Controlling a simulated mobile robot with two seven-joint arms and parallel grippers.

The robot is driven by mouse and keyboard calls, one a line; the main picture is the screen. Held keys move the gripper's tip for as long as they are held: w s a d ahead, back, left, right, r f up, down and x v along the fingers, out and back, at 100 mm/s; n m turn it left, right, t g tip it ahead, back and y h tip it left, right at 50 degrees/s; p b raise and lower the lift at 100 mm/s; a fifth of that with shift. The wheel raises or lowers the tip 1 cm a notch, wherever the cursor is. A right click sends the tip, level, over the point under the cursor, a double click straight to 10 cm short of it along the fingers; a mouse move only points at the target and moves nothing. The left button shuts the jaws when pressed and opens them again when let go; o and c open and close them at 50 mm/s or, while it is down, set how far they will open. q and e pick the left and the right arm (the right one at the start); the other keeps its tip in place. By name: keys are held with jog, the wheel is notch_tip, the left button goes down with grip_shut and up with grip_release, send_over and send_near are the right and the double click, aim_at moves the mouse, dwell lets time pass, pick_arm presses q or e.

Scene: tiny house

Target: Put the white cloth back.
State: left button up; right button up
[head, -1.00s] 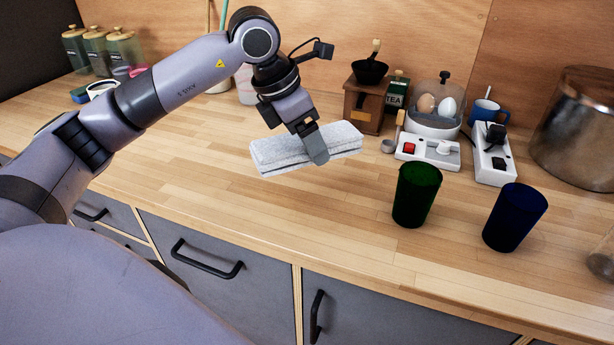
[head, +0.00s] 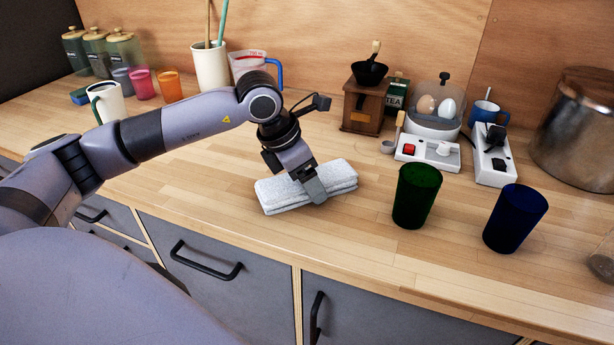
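The white cloth (head: 282,196), folded into a thick flat bundle, is at the middle of the wooden counter, left of the green cup. It lies on the counter or very close above it; I cannot tell which. My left gripper (head: 314,188) comes down onto it from above, with one finger against its near side. The other finger is hidden behind the cloth and the gripper. The gripper appears shut on the cloth near its middle. My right gripper is not in view.
A dark green cup (head: 416,196) and a dark blue cup (head: 515,218) stand right of the cloth. The counter (head: 200,195) is clear around the cloth. A steel pot (head: 578,130) stands far right.

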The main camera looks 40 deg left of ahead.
pick_arm(q)
jog(key=o, duration=0.9)
jog(key=shift+r+p, duration=0.2)
jog(key=shift+p, duration=0.1)
jog(key=v, duration=1.2)
jog(key=shift+f, duration=0.1)
